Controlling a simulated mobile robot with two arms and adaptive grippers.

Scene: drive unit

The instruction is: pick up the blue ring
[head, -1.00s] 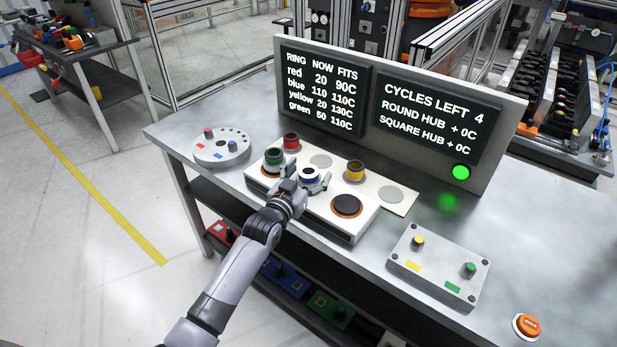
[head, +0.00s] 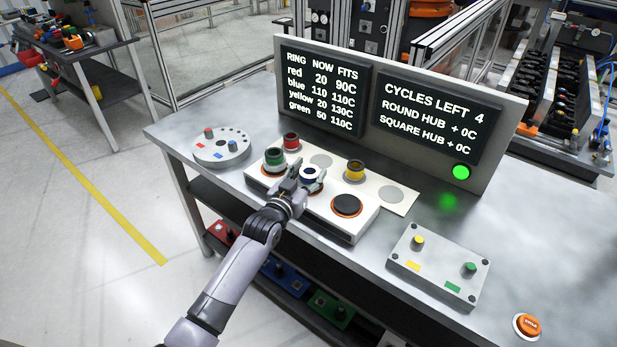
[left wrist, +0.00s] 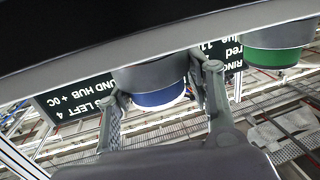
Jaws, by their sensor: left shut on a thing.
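The blue ring (head: 310,174) shows a white top with a dark centre, on the middle of the white heater block on the bench. My left gripper (head: 306,177) has its fingers on either side of the ring and is shut on it. In the left wrist view the ring (left wrist: 158,98) shows its blue band between the two fingers (left wrist: 160,84). I cannot tell whether it is lifted clear of the block. The display reads blue 110 now, fits 110C. My right gripper is not in view.
The green ring (head: 274,157) stands close left of the gripper. The yellow ring (head: 355,170) and red ring (head: 291,142) stand behind. An empty dark plate (head: 347,205) is to the right. A round fixture (head: 222,147) and square fixture (head: 438,266) flank the block.

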